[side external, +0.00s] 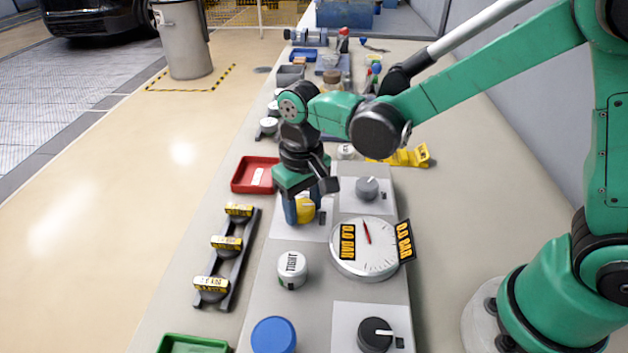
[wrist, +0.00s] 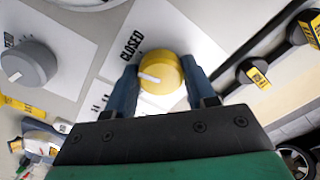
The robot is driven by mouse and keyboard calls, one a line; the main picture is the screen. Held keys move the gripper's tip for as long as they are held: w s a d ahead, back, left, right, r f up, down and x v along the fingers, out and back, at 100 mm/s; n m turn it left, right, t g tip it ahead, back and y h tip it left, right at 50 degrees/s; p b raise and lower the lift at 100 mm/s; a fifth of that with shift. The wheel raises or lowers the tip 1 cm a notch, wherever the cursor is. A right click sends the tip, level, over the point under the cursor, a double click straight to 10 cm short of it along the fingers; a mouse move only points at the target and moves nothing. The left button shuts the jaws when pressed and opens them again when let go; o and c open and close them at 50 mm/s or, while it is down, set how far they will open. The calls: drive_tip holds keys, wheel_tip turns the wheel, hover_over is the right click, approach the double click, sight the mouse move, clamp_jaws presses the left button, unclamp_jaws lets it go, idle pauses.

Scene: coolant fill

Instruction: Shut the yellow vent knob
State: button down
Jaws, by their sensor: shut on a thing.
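The yellow vent knob (wrist: 160,75) sits between the two blue fingers of my gripper (wrist: 160,88) in the wrist view. The fingers press on both of its sides. A white pointer mark on the knob points left in that view, and the word CLOSED (wrist: 131,45) is printed on the white plate above and left of it. In the side view the yellow knob (side external: 305,210) is partly hidden by my gripper (side external: 304,208), which comes down on it from above.
A grey knob (side external: 367,188) stands close by on its own plate. A dial gauge (side external: 364,250) reading 0.0 BAR, a white TIGHT cap (side external: 291,269), a blue cap (side external: 273,335) and a black knob (side external: 375,334) are nearer. A red tray (side external: 256,174) and a rack (side external: 227,262) lie left.

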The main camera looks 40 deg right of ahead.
sight(303, 206)
drive_tip(key=shift+m, duration=1)
drive_tip(key=shift+c, duration=1.4)
unclamp_jaws()
drive_tip(key=shift+r, duration=2.85)
